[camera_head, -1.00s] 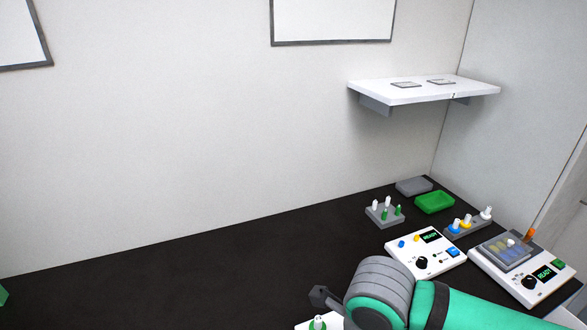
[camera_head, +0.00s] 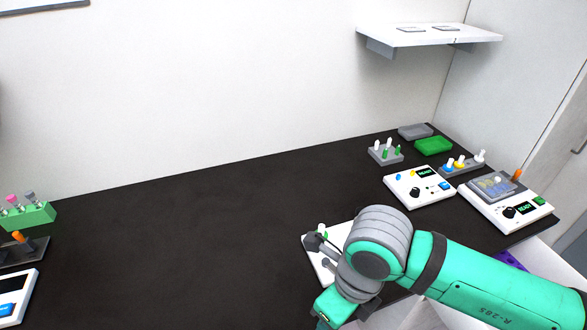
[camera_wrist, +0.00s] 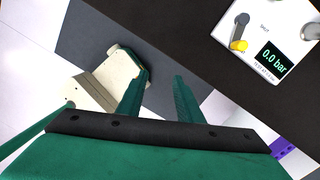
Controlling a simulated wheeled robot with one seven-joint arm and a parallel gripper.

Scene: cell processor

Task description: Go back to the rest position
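My gripper (camera_wrist: 162,85) shows in the wrist view with its two teal fingers apart and nothing between them. It points down past the front edge of the black bench, over the floor. In the head view my teal and grey arm reaches in from the lower right and bends down at the bench's front edge; the fingertips are not visible there. A white device (camera_wrist: 258,62) with a yellow-tipped lever and a "0.0 bar" display is at the upper right of the wrist view, apart from the fingers.
The black bench (camera_head: 180,240) is clear in its middle. At right stand two white READY devices (camera_head: 408,193) (camera_head: 520,222), a grey rack (camera_head: 384,158) and a green tray (camera_head: 434,145). A green tube rack (camera_head: 35,217) is at far left. A white shelf (camera_head: 425,38) hangs above.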

